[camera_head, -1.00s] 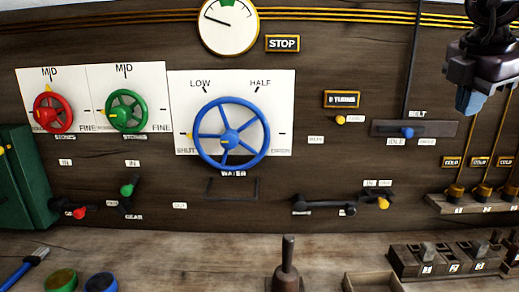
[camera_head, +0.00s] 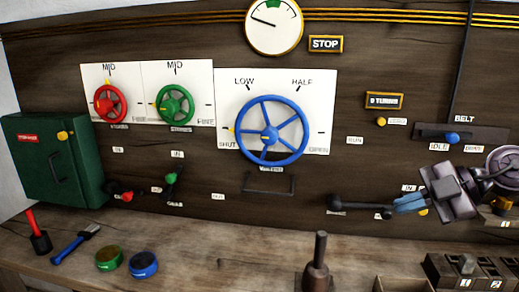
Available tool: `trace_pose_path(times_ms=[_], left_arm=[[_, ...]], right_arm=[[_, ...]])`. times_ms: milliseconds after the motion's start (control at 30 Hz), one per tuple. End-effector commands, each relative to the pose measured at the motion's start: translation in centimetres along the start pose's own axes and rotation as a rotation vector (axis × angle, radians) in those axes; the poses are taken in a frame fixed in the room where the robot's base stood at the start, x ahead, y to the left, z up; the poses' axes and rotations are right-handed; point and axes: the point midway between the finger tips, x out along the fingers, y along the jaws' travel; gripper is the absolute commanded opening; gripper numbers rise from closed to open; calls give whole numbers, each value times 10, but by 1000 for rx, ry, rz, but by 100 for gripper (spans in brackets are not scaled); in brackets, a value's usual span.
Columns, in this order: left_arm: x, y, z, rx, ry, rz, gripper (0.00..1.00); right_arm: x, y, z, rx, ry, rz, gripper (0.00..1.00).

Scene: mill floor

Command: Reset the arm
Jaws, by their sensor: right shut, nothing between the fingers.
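My right gripper (camera_head: 403,204) comes in from the right edge with its blue fingers shut and empty. Its fingertips point left, in front of the lower right part of the dark wall panel. A black lever (camera_head: 352,205) lies just left of the fingertips; I cannot tell whether they touch it. A yellow knob (camera_head: 424,211) behind the fingers is mostly hidden. My left gripper is not in view.
The panel holds a blue wheel (camera_head: 270,132), a red wheel (camera_head: 109,103), a green wheel (camera_head: 175,104) and a belt lever with a blue knob (camera_head: 452,137). A green box (camera_head: 60,170) is at left.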

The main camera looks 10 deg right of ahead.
Motion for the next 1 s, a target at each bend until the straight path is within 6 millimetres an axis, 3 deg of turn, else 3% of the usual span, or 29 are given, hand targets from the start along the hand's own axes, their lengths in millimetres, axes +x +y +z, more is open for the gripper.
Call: trace_pose_path(times_ms=[100,267,567,767,1000], left_arm=[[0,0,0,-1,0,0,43],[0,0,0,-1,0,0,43],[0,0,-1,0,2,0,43],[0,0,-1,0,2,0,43],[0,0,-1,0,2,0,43]], right_arm=[[22,-8,-2,43,137,190,0],[37,-16,6,130,220,470,0],[43,-53,53,417,90,940,0],[47,-112,93,676,-166,1115,0],[61,-215,120,1022,-554,1100,0]])
